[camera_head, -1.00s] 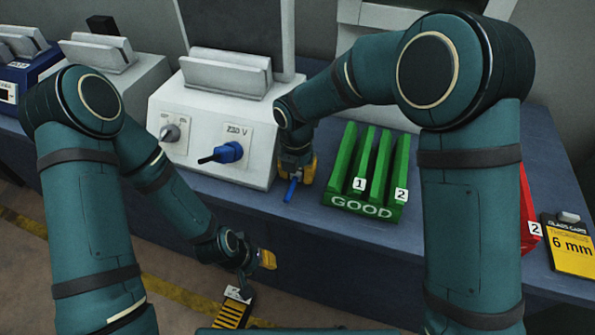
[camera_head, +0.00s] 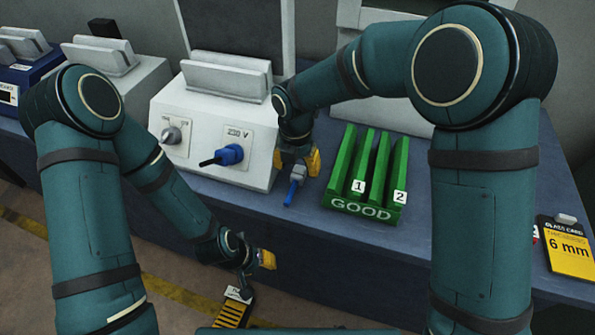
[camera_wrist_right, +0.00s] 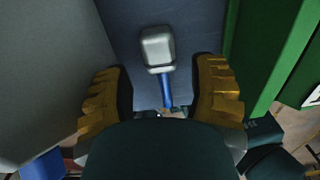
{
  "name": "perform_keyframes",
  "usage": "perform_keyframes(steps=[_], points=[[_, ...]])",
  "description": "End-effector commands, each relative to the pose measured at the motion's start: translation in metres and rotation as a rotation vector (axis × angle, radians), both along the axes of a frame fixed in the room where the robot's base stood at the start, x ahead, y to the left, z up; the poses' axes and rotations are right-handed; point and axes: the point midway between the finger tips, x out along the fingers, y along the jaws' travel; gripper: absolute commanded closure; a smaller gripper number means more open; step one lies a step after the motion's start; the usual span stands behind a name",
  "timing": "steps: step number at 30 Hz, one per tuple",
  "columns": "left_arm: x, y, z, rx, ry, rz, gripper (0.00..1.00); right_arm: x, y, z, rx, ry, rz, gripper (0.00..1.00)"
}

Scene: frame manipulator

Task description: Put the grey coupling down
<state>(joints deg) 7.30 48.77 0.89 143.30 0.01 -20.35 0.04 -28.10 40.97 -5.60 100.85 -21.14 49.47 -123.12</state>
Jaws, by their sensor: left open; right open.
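The grey coupling (camera_head: 298,172) with its blue end is on the blue bench top, between the white 230 V unit and the green rack. In the right wrist view the coupling (camera_wrist_right: 158,48) shows its grey block ahead of my fingers, its blue part pointing back between them. My right gripper (camera_head: 296,160) is open, its yellow fingers spread to either side, apart from the coupling. The right wrist view also shows the open right gripper (camera_wrist_right: 162,95). My left gripper (camera_head: 264,259) is open and empty low in front of the bench, partly hidden.
The white unit (camera_head: 200,125) with a blue plug (camera_head: 228,155) and a knob stands close on the left. The green GOOD rack (camera_head: 362,210) stands close on the right. A yellow 6 mm glass card (camera_head: 569,249) lies far right. Bare bench lies in front of the rack.

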Motion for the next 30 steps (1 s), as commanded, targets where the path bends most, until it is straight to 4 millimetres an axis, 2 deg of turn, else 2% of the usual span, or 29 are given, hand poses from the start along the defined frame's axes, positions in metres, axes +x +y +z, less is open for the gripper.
perform_keyframes(steps=[1, 6, 12, 18, 30], points=[[-0.001, 0.000, 0.006, 0.000, 0.002, -0.001, 0.61, 0.001, 0.000, 0.015, 0.003, -0.004, -0.001, 0.42], [-0.002, 0.000, 0.014, -0.001, 0.006, -0.001, 0.61, 0.001, 0.001, 0.051, 0.002, -0.003, -0.001, 0.42], [-0.004, -0.001, 0.020, -0.002, 0.009, -0.002, 0.61, 0.001, 0.002, 0.079, 0.001, -0.001, -0.002, 0.42], [-0.004, -0.001, 0.022, -0.002, 0.010, -0.003, 0.61, 0.000, 0.002, 0.089, 0.000, 0.000, -0.001, 0.42], [-0.004, -0.001, 0.021, -0.002, 0.010, -0.003, 0.61, 0.000, 0.002, 0.089, -0.001, 0.000, 0.000, 0.42]])
